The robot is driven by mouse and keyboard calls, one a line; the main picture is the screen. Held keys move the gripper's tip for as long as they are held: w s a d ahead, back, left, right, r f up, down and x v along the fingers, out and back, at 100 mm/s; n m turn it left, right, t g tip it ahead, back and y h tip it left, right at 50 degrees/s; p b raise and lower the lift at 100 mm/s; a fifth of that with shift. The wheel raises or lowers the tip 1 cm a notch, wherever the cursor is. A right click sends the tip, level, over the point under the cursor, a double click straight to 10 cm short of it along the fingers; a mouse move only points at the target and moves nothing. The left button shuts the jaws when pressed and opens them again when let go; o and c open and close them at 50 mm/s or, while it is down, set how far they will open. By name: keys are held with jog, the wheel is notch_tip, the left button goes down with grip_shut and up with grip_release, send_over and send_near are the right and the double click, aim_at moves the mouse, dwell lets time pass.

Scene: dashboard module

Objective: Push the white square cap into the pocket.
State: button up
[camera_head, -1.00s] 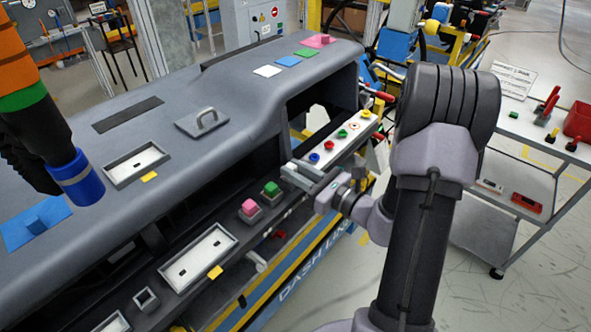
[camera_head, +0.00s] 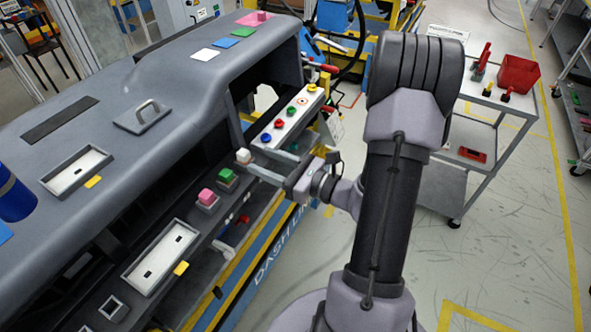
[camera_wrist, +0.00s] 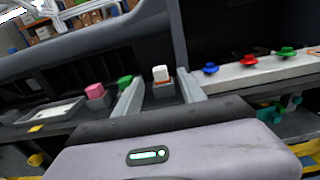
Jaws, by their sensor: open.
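The white square cap (camera_head: 243,155) is a small white block on the lower ledge of the dashboard, right of the green cap. In the wrist view the white cap (camera_wrist: 161,74) stands proud of its dark square pocket (camera_wrist: 164,91), upright as far as I can see. My gripper (camera_head: 259,161) is open, with its fingers pointing toward the cap. In the wrist view my gripper (camera_wrist: 160,80) has one finger on each side of the cap, with gaps visible. How far the fingertips reach along the cap is hard to tell.
A pink cap (camera_head: 206,196) and a green cap (camera_head: 226,174) sit in holders to the left. A white panel with coloured knobs (camera_head: 291,112) is close on the right. The dashboard's upper shell (camera_head: 180,80) overhangs behind.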

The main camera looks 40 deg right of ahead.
jog(key=p+v, duration=0.1)
jog(key=v, duration=1.1)
jog(key=shift+r, duration=0.1)
jog(key=s+a+r+n+g+y, duration=0.1)
jog(key=s+a+r+n+g, duration=0.1)
jog(key=a+n+g, duration=0.65)
jog(key=s+a+r+n+g+y, duration=0.15)
jog(key=a+n+g, duration=0.45)
jog(key=a+n, duration=0.6)
jog(key=s+a+r+n+t+h+b, duration=0.1)
jog(key=s+a+r+n+t+h, duration=0.1)
jog(key=r+n+h, duration=0.4)
jog(key=shift+a+r+n+t+h, duration=0.35)
jog(key=shift+a+r+n+t, duration=0.25)
jog(key=shift+a, duration=0.35)
jog(key=shift+c, duration=0.5)
